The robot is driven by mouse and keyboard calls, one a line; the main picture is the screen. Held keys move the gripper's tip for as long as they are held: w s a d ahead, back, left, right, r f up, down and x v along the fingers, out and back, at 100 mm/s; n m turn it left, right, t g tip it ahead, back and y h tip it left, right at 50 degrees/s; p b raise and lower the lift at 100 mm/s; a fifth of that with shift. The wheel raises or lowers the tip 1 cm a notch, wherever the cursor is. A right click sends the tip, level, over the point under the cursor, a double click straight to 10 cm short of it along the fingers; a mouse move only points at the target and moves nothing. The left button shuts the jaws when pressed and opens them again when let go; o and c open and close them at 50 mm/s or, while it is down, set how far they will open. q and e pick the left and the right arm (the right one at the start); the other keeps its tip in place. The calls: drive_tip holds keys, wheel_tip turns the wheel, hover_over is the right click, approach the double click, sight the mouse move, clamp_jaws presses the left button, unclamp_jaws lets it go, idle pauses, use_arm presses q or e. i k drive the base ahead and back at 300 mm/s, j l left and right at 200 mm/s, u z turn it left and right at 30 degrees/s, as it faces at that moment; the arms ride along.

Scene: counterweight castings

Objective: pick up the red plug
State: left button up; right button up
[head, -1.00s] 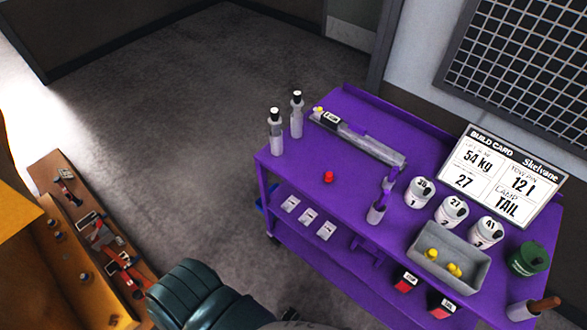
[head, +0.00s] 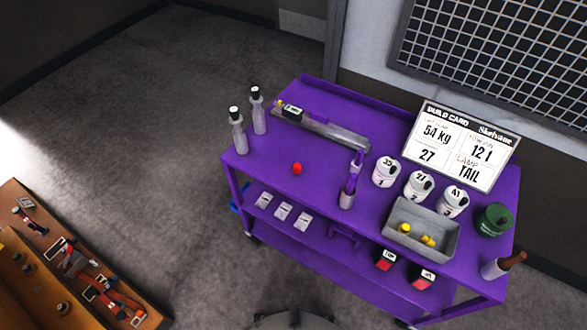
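The red plug (head: 297,169) is a small round red piece on the purple cart's top (head: 262,160), left of its middle. It stands clear of the things around it, with bare purple surface on all sides. Neither of my grippers shows in the head view, so I cannot see their state.
Two grey bottles (head: 238,135) stand at the cart's left end. A long grey bar (head: 325,133) lies behind the plug. A purple-handled tool (head: 348,192), white numbered canisters (head: 386,172), a grey bin (head: 448,243) with yellow pieces and a green tin (head: 494,220) stand to the right.

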sight(296, 169)
drive_tip(key=u, duration=4.1)
drive_tip(key=z, duration=3.85)
drive_tip(key=i+j+z, duration=0.15)
drive_tip(key=z, duration=0.2)
drive_tip(key=i+j+z, duration=0.1)
drive_tip(key=j, duration=0.25)
drive_tip(key=i+j+z, duration=0.1)
drive_tip(key=j, duration=0.25)
drive_tip(key=i+j+z, duration=0.15)
drive_tip(key=j, duration=0.25)
drive_tip(key=i, duration=0.1)
